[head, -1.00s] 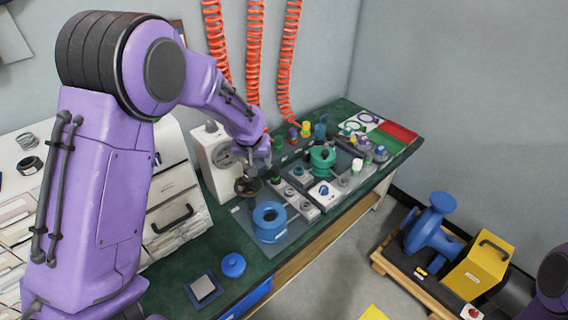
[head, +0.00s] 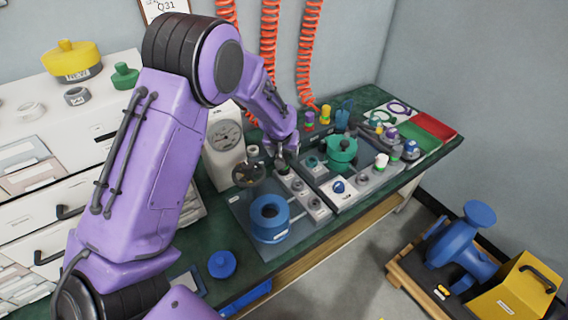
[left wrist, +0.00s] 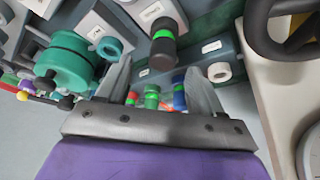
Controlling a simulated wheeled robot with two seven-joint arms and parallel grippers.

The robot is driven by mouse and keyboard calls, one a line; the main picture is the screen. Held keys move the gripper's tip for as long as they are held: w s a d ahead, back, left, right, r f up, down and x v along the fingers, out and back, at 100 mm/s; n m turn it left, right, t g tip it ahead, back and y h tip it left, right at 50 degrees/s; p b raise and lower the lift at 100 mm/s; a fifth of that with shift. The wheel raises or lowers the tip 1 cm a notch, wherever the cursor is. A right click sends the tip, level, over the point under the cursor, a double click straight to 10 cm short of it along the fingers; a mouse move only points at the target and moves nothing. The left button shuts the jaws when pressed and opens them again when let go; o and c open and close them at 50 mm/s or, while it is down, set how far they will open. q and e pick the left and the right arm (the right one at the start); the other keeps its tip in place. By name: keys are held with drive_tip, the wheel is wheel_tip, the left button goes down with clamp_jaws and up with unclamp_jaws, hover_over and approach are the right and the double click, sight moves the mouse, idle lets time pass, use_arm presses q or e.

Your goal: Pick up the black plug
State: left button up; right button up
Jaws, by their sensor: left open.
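The black plug (left wrist: 163,45), a dark cylinder with a bright green band, stands in the left wrist view just beyond my left fingertips. My left gripper (left wrist: 159,68) is open, its two grey fingers spread to either side of the line to the plug, with nothing held. In the head view my left gripper (head: 284,156) hangs low over the row of grey blocks, right of the dark handwheel. The plug is largely hidden there by the gripper. My right gripper is not in view.
The handwheel (head: 249,173) and pressure gauge unit (head: 223,145) stand close left of the gripper. A blue ring-shaped part (head: 269,222) is in front, and a green flanged part (head: 342,151) is to the right. Several coloured plugs stand behind. Bare green bench (head: 262,262) shows at the front.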

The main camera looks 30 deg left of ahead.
sight(284, 156)
use_arm(q)
drive_tip(key=x, duration=0.5)
drive_tip(key=shift+w+a+f, duration=0.15)
drive_tip(key=shift+a+f, duration=0.05)
drive_tip(key=shift+a, duration=0.05)
drive_tip(key=shift+r, duration=0.1)
drive_tip(key=shift+c, duration=0.4)
drive_tip(key=c, duration=1.1)
drive_tip(key=shift+r, duration=0.1)
